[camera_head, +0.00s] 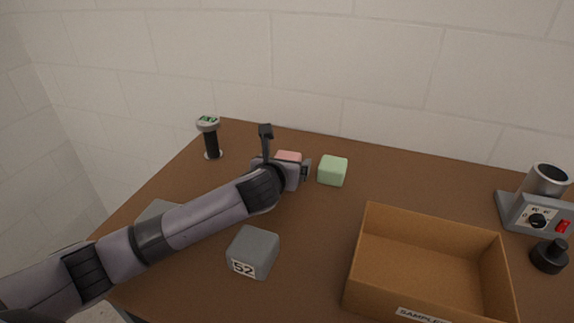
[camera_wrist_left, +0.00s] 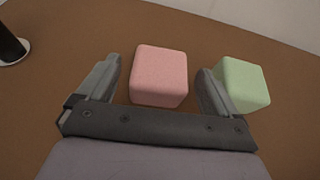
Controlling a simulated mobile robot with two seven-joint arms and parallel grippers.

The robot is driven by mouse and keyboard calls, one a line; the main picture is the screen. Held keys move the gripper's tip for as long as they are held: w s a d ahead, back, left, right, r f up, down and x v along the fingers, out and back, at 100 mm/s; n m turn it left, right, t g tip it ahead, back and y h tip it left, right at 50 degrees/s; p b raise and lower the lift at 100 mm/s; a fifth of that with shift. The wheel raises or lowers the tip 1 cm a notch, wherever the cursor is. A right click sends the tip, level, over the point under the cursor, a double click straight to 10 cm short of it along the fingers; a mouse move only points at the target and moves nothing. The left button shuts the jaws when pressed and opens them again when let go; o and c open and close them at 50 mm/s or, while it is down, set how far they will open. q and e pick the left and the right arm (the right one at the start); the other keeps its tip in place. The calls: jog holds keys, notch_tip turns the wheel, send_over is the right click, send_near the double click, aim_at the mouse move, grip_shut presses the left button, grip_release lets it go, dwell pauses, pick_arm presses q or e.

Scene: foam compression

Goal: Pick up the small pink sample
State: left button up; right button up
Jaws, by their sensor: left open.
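The small pink sample (camera_wrist_left: 160,76) is a soft-looking cube on the brown table. In the left wrist view it sits between the two fingers of my left gripper (camera_wrist_left: 158,88), with a gap visible on each side. My left gripper is open. In the head view only the top of the pink sample (camera_head: 288,156) shows; my left gripper (camera_head: 290,173) hides the rest. My right gripper is in neither view.
A green cube (camera_head: 332,171) stands close to the right finger. A grey block marked 52 (camera_head: 253,252) and an open sample box (camera_head: 366,262) are nearer on the table (camera_head: 420,190). A black post device (camera_head: 210,140) stands back left, and a grey device (camera_head: 540,210) at right.

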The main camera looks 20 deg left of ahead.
pick_arm(q)
jog(key=shift+w+f, duration=0.1)
jog(key=shift+w, duration=0.15)
jog(key=c, duration=1)
notch_tip(320, 180, up, 20)
jog(key=shift+p, duration=0.7)
